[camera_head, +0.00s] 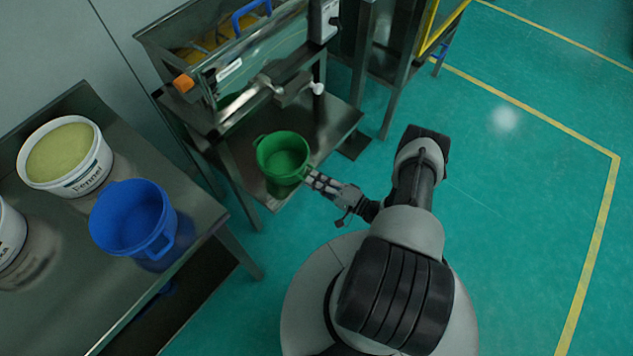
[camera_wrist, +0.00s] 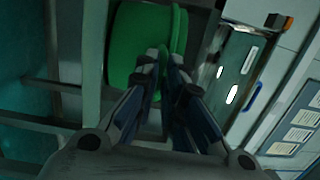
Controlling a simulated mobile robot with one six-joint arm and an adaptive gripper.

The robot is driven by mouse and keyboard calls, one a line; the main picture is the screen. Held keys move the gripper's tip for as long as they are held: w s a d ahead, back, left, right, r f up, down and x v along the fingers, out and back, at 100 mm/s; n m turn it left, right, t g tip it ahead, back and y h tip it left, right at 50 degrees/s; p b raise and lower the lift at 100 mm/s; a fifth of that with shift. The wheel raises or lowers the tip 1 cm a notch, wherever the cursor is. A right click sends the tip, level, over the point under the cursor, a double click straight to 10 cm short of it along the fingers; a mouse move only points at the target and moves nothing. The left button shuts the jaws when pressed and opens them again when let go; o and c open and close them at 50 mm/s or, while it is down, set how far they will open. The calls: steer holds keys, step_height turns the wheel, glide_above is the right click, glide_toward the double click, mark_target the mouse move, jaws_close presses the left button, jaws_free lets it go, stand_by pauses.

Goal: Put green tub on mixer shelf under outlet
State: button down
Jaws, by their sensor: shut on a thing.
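The green tub (camera_head: 283,158) is upright at the near edge of the mixer shelf (camera_head: 328,126). In the head view I cannot tell whether it rests on the shelf or is held just above it. My gripper (camera_head: 312,178) is at the tub's right side, shut on it. In the wrist view the green tub (camera_wrist: 135,45) fills the upper middle, with my gripper's fingers (camera_wrist: 160,62) against its rim side. The mixer's outlet (camera_head: 275,86) with a white-tipped part is above and behind the tub.
A metal table (camera_head: 200,205) at the left carries a blue tub (camera_head: 130,215) and a white fennel bucket (camera_head: 92,175). The mixer body (camera_head: 240,68) stands above the shelf. Another metal stand (camera_head: 390,75) is at the back right. Green floor on the right is clear.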

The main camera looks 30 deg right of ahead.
steer(key=c, duration=1.7)
jaws_free()
steer(key=shift+r, duration=0.1)
